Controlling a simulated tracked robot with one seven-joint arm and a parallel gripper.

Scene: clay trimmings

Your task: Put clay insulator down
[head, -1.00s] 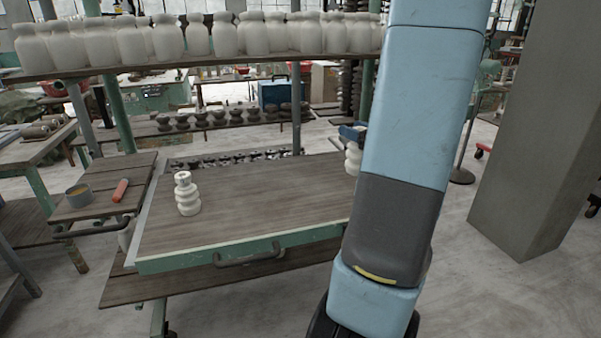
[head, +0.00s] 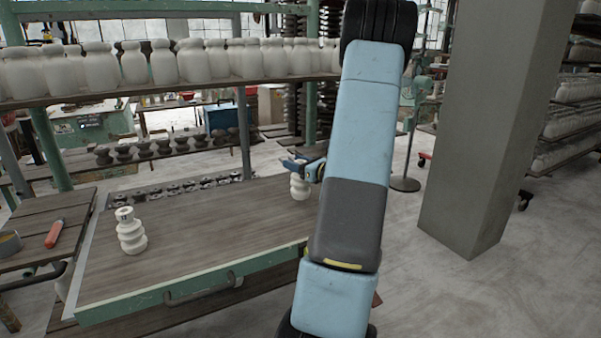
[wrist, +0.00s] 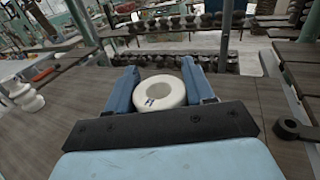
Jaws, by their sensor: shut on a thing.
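In the head view a white ribbed clay insulator (head: 300,187) is at the right end of the wooden table (head: 190,240), beside my arm. My gripper (head: 306,168) is at its top, and my arm hides part of the surroundings. In the wrist view the blue fingers of my gripper (wrist: 164,90) are shut on the insulator's round white top (wrist: 160,92), which has a hole and a small dark mark. Whether its base touches the table cannot be told. A second white insulator (head: 130,232) stands upright on the table's left part; it also shows in the wrist view (wrist: 25,97).
A shelf of white jar-like pieces (head: 180,62) runs above the table's back. A side table at left holds an orange-red tool (head: 54,233) and a round container (head: 8,243). A dark ring-ended object (wrist: 292,129) lies right of my gripper. Bare tabletop lies between the insulators.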

